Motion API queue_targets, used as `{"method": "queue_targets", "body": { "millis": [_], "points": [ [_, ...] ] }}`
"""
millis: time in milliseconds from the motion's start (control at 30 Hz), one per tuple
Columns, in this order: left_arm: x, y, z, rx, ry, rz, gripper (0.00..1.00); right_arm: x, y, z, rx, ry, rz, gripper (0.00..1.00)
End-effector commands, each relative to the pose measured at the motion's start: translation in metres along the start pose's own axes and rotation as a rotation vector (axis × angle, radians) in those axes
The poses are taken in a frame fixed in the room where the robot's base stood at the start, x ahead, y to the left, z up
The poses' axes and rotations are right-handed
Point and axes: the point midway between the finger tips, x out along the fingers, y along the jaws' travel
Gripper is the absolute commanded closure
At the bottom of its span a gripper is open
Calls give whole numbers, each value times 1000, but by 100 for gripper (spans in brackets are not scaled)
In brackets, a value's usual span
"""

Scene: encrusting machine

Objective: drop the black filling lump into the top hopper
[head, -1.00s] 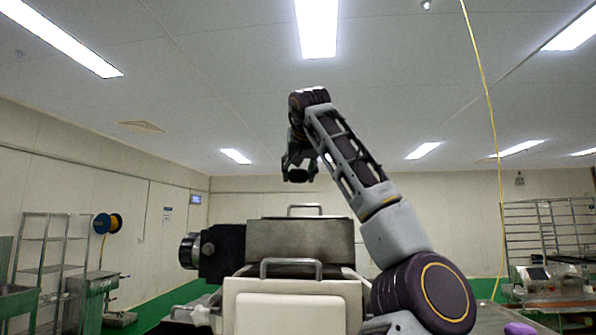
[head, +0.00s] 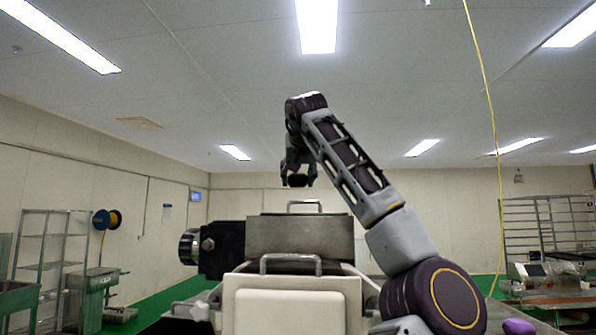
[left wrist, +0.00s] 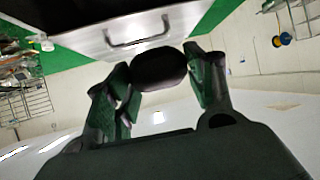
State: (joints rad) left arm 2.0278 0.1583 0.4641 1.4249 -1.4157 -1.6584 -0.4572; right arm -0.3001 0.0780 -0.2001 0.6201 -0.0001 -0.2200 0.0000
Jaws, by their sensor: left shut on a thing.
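The black filling lump (left wrist: 158,70) is a dark rounded piece between the green-padded fingers of my left gripper (left wrist: 156,82) in the left wrist view. The fingers are shut on its two sides. In the head view my left gripper (head: 298,181) hangs pointing down with the dark lump between its fingers, above the machine top and apart from it. The top hopper (head: 299,237) is a grey metal box with a handle on the machine. Its metal wall and handle also show in the left wrist view (left wrist: 175,22). The hopper's inside is hidden in the head view. My right gripper is not in view.
A cream machine cover (head: 290,312) with a handle stands in front of the hopper. A black motor-like part (head: 222,251) sticks out on its left. A metal rack (head: 50,262) stands at the left. A yellow cable (head: 489,120) hangs at the right. The air around the gripper is clear.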

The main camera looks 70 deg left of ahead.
Motion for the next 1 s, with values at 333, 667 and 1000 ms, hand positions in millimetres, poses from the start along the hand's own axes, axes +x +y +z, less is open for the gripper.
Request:
{"method": "queue_targets", "body": {
  "millis": [333,667,1000],
  "points": [
    [14,1,25,0,0,1,71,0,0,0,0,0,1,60],
    [18,0,33,1,1,0,71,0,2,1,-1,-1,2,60],
    [18,0,33,0,1,0,29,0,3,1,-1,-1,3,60]
  ]
}}
